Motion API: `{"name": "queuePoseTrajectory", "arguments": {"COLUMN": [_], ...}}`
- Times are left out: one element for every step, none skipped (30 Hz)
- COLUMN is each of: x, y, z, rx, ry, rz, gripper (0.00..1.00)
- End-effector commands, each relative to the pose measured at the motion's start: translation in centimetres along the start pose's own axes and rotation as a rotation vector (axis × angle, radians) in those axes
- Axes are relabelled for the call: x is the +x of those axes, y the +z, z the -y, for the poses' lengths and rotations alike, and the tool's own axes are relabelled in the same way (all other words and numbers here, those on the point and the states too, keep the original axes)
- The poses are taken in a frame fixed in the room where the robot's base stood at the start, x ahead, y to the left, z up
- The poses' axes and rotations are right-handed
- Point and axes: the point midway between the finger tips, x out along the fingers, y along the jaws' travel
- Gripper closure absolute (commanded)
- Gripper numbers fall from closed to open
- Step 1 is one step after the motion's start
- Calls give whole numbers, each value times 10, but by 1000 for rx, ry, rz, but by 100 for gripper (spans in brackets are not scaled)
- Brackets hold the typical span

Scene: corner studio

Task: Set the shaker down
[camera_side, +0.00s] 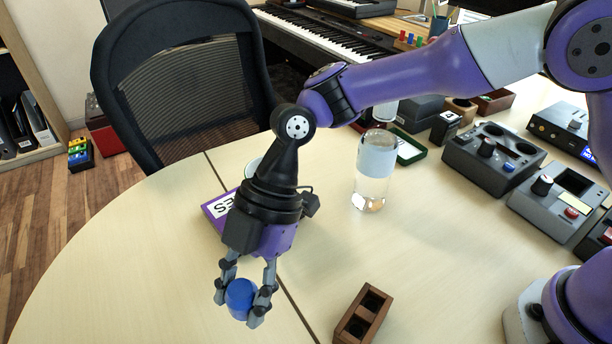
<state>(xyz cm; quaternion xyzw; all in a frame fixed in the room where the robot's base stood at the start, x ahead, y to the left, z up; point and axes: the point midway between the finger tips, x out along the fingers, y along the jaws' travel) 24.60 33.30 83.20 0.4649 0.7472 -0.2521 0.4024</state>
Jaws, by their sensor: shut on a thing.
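A small blue shaker (240,297) is held between the fingers of my gripper (243,300), near the front left of the table. My gripper points down and is shut on the shaker. The fingers cover parts of its sides. I cannot tell from this view whether the shaker's bottom touches the table (130,265) or hangs a little above it.
A brown wooden holder with dark wells (362,315) stands to the right. A clear bottle (374,170) stands behind it. A purple labelled box (218,209) is partly hidden behind my wrist. Grey devices (493,155) fill the right side. The table's left part is clear.

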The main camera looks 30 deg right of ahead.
Motion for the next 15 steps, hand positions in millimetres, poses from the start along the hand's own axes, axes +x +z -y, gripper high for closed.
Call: {"name": "queuePoseTrajectory", "arguments": {"x": [2, 3, 4, 4, 4, 5, 7, 10, 15, 19, 24, 29, 32, 35, 37], "y": [8, 12, 15, 17, 18, 20, 22, 24, 27, 30, 33, 36, 38, 40, 41], "z": [-8, -11, -15, -17, -19, -20, -20, -20, -20, -20, -20, -20, -20, -20, -20], "rx": [2, 2, 1, 1, 0, 0, 0, 1, 3, 2, 3, 2, 2, 2, 0], "ry": [-2, -1, 0, -1, 0, -1, -2, -3, -4, -5, -4, -4, -3, -3, -2], "rz": [0, 1, 0, 0, 0, 0, 0, 0, 1, 0, 1, 1, 0, 0, 0], "gripper": [92, 92, 92, 92, 92, 92, 92, 92, 92, 92, 92, 92, 92, 92, 92]}}
